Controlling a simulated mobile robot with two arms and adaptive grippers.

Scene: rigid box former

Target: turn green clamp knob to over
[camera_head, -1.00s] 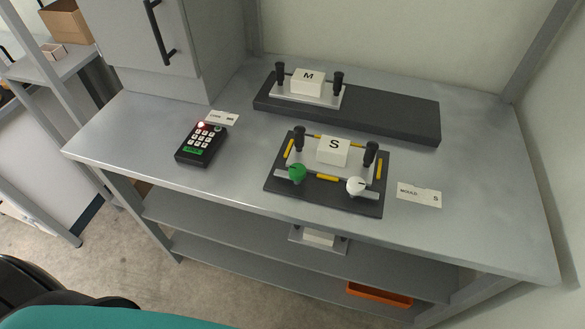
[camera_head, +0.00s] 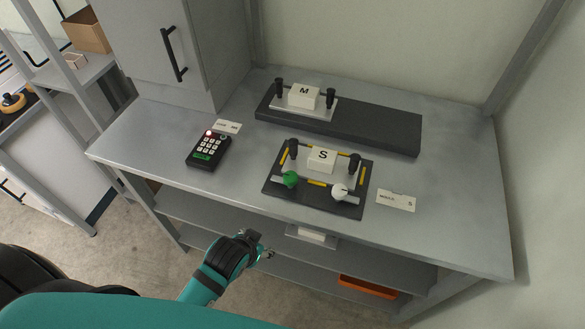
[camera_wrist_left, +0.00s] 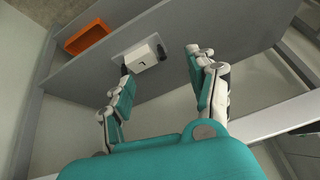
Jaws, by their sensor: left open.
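The green clamp knob (camera_head: 290,179) sits at the front left corner of a dark fixture plate (camera_head: 313,201) on the grey table. A white knob (camera_head: 340,191) sits at the plate's front right. A white block marked S (camera_head: 321,160) stands between two black handles on the plate. My left gripper (camera_head: 265,246) is in front of the table, below its front edge and apart from the green knob. In the left wrist view the left gripper (camera_wrist_left: 160,85) is open and empty, facing the lower shelf. My right gripper is not in view.
A black keypad (camera_head: 208,152) with a red light lies left of the fixture. A block marked M (camera_head: 304,96) stands on a dark slab behind. A mould card (camera_head: 396,201) lies at right. An orange bin (camera_head: 367,287) is on a lower shelf.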

